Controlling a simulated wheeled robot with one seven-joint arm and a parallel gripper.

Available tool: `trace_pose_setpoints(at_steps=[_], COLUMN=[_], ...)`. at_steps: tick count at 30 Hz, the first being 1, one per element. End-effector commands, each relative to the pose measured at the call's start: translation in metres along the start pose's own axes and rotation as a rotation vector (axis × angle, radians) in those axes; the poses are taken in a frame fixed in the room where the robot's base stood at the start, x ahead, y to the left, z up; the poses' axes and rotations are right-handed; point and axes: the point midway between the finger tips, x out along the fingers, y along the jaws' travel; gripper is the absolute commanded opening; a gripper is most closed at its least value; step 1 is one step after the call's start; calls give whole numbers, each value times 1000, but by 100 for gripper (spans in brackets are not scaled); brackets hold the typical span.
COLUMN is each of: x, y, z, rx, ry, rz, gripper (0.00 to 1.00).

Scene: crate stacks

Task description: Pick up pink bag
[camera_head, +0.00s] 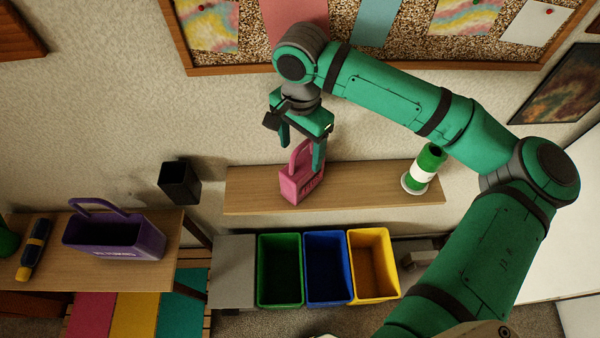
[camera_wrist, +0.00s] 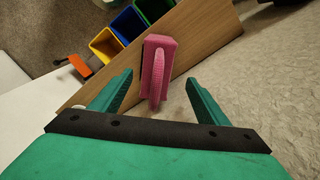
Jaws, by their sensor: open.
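The pink bag (camera_head: 300,186) stands upright on a narrow wooden shelf (camera_head: 370,198) against the wall, its looped handle at the top. My gripper (camera_head: 302,156) is open at the level of the bag's handle, pointing down. In the wrist view the pink bag (camera_wrist: 157,65) lies ahead of my gripper (camera_wrist: 157,88), roughly centred between the two green fingers. Its handle reaches back toward the space between the fingertips. No contact shows, and I cannot tell the exact depth between fingers and handle.
A green bottle (camera_head: 427,165) with a white label stands on the shelf's right end. Below are green (camera_head: 281,270), blue (camera_head: 330,267) and yellow (camera_head: 373,264) bins. A purple basket (camera_head: 114,240) sits on the left table. A black cup-like container (camera_head: 180,183) is left of the shelf.

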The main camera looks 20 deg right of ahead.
Motion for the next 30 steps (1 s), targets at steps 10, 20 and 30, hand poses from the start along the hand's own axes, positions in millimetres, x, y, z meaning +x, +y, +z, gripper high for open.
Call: trace_pose_setpoints(at_steps=[10,20,30], x=[42,60,59], y=[7,6,6], z=[-1,-1,-1], rx=[-2,-2,-3], ry=[-1,-1,-1], rz=[1,-1,-1], gripper=[69,69,20])
